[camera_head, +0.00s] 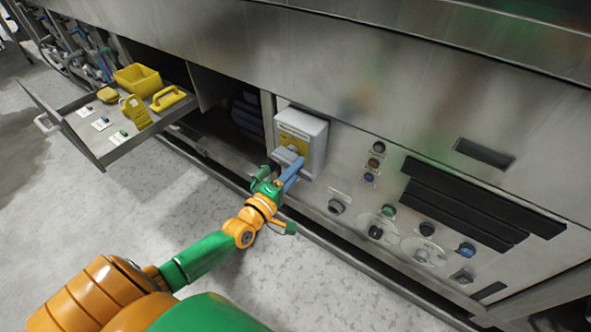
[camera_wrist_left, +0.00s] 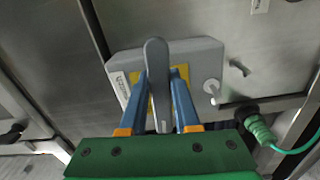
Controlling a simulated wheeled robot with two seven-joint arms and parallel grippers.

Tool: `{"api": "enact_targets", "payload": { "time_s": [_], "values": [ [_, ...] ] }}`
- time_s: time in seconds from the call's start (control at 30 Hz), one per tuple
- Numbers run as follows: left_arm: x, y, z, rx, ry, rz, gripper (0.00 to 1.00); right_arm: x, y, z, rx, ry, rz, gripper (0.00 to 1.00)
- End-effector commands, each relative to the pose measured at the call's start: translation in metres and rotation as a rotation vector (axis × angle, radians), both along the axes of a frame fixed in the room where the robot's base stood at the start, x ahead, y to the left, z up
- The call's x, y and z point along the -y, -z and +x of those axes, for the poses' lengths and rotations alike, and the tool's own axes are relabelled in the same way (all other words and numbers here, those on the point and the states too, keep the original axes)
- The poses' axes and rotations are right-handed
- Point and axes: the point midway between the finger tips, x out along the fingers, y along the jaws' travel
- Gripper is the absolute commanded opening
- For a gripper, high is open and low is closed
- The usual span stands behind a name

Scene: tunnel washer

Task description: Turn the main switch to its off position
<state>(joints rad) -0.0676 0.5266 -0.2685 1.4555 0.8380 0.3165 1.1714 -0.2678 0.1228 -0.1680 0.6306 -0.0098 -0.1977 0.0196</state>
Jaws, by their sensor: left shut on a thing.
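The main switch is a light grey box with a yellow plate (camera_head: 313,124) on the steel panel in the head view. It also fills the middle of the left wrist view (camera_wrist_left: 200,62). Its long grey handle (camera_wrist_left: 156,62) stands roughly upright in the wrist view, between the blue fingers of my left gripper (camera_wrist_left: 158,88). In the head view my left gripper (camera_head: 293,168) is at the lower front of the box, shut on the handle. The handle is mostly hidden by the fingers there. My right gripper is not in view.
Several knobs and buttons, such as a green button (camera_head: 388,211), sit on the panel to the right, beside black slots (camera_head: 470,205). An open drawer (camera_head: 88,148) with yellow items juts out at the left. The grey floor (camera_head: 60,220) in front is clear.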

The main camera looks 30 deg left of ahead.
Motion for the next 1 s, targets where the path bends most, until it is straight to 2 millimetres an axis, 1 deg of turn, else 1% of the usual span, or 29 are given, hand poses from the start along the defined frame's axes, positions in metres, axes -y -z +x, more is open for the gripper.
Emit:
{"api": "enact_targets", "payload": {
  "time_s": [0.3,0.8,0.83,0.87,0.9,0.93,1.0],
  "values": [
    [0.0007,-0.0035,-0.0004,-0.010,0.002,-0.089,0.00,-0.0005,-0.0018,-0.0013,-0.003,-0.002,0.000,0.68],
    [0.0005,-0.0042,-0.0002,-0.009,0.001,-0.105,0.00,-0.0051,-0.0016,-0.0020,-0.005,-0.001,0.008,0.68],
    [0.0005,-0.0042,-0.0002,-0.009,0.001,-0.105,0.38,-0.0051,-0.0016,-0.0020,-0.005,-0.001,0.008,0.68],
    [0.0005,-0.0043,-0.0002,-0.009,0.001,-0.104,0.46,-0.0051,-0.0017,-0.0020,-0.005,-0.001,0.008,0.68],
    [0.0005,-0.0043,-0.0001,-0.009,0.001,-0.104,0.57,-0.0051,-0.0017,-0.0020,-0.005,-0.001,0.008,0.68],
    [0.0005,-0.0043,-0.0001,-0.009,0.001,-0.104,0.60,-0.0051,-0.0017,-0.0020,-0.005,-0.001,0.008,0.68],
    [0.0004,-0.0044,-0.0001,-0.009,0.001,-0.103,0.60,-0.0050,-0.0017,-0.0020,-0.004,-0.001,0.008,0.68]
  ]
}}
